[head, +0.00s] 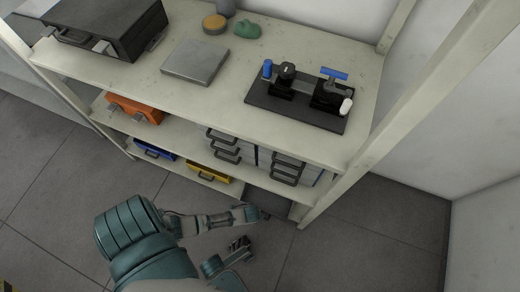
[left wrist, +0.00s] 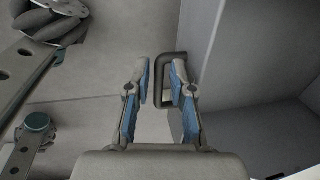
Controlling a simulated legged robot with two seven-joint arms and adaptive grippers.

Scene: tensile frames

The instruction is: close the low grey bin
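The low grey bin (head: 268,203) is at the right end of the bottom shelf level and stands pulled out. In the left wrist view its open grey interior (left wrist: 262,135) and front wall fill the right side. Its dark loop handle (left wrist: 160,101) stands out from the front. My left gripper (head: 250,213) is at the bin's front. In the left wrist view its blue-padded fingers (left wrist: 161,82) are apart, with one bar of the handle between them. A gap shows beside the bar. My right gripper (head: 239,243) is lower, away from the bin; its fingers are too small to judge.
Blue (head: 154,149) and yellow (head: 207,173) bins sit on the bottom shelf, left of the grey bin. An orange case (head: 135,108) and grey drawers with handles (head: 287,168) are above. A shelf post (head: 312,207) stands close at right. Floor (head: 365,245) is clear beyond it.

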